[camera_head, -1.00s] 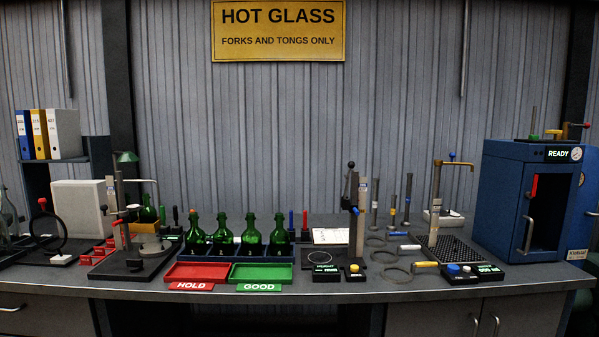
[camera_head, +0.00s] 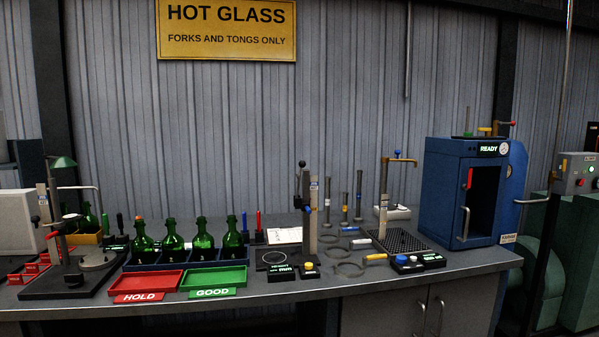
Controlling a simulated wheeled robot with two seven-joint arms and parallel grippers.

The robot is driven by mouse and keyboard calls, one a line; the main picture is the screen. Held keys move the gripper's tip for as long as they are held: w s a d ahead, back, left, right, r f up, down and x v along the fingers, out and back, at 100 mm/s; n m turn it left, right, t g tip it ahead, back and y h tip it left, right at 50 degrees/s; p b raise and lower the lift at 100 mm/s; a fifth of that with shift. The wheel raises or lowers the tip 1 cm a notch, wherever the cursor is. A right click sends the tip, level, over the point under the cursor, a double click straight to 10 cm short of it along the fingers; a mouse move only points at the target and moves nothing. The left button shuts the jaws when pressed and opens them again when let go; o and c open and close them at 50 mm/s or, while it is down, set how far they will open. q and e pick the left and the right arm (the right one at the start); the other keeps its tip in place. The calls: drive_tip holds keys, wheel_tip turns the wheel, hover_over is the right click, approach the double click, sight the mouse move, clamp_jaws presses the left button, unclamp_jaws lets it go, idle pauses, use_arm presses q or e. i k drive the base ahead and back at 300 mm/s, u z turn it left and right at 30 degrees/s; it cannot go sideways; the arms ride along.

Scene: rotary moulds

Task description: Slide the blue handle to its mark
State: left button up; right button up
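Several blue parts show on the bench, and I cannot tell which one is the handle of the task. A blue upright rod (camera_head: 245,224) stands behind the green tray. No mark for a handle is clear at this size. Neither of my grippers is in view.
Red HOLD tray (camera_head: 150,285) and green GOOD tray (camera_head: 213,279) lie at the front, with green bottles (camera_head: 203,238) behind. A blue oven cabinet (camera_head: 440,190) marked READY stands at the bench's right end. Green machinery (camera_head: 580,250) stands beyond. The bench's front edge (camera_head: 400,281) is clear.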

sight(305, 206)
drive_tip(key=u, duration=0.4)
drive_tip(key=i, duration=0.4)
drive_tip(key=u, duration=0.3)
